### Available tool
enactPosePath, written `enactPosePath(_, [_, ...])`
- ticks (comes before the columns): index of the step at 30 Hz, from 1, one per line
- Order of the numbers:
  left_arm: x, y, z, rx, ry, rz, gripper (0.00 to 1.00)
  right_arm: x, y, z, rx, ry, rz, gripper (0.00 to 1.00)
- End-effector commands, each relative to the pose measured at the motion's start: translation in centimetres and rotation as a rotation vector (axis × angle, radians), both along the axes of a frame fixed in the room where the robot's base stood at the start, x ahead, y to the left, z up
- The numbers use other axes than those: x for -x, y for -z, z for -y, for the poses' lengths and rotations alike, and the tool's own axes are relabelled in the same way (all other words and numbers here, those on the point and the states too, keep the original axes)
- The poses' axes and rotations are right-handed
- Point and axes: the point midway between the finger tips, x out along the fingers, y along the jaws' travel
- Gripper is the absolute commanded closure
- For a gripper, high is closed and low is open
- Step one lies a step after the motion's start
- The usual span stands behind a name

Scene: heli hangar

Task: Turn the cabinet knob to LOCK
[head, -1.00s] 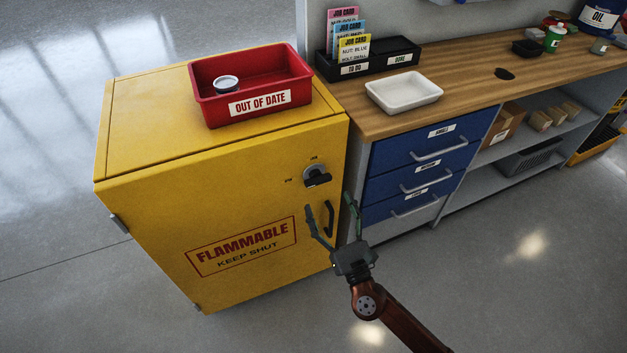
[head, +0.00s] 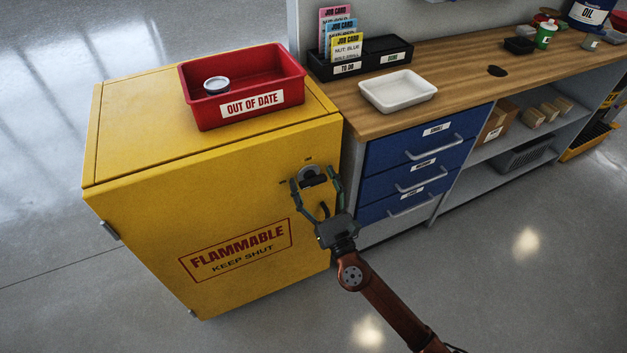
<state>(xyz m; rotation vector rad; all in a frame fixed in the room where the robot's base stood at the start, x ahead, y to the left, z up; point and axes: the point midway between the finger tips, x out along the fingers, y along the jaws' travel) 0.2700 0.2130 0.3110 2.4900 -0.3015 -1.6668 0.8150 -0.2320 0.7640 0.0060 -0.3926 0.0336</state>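The yellow cabinet (head: 140,215) stands at the left with its door shut and a FLAMMABLE KEEP SHUT label on it. Its knob (head: 312,177) is a dark handle on a round grey plate near the door's upper right corner. Small marks beside the plate are too small to read. My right gripper (head: 315,184) is open, with one finger on each side of the knob. I cannot tell whether the fingers touch it. The door's dark pull handle is mostly hidden behind the gripper. My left gripper is not in view.
A red OUT OF DATE bin (head: 290,92) holding a small tin (head: 217,85) sits on the cabinet. The wooden workbench (head: 455,85) at the right bears a white tray (head: 398,91) and a black card holder (head: 385,57). Blue drawers (head: 385,155) stand close beside the gripper. The front floor is clear.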

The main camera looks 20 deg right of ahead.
Motion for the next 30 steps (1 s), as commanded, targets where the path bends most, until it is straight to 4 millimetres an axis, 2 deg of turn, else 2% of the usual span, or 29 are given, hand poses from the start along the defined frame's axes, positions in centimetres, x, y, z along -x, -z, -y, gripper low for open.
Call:
enactPosePath(2, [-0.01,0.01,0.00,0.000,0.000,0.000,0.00,0.01,0.02,0.00,0.000,0.000,0.000,0.38])
enactPosePath(15, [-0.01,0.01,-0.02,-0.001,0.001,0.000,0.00,0.01,0.04,0.04,0.000,0.001,0.000,0.68])
enactPosePath(23, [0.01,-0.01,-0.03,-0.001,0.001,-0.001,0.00,0.01,0.02,0.05,-0.025,0.001,-0.001,0.69])
enactPosePath(30, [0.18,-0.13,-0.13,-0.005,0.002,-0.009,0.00,0.01,-0.04,0.04,-0.143,0.001,-0.005,0.69])
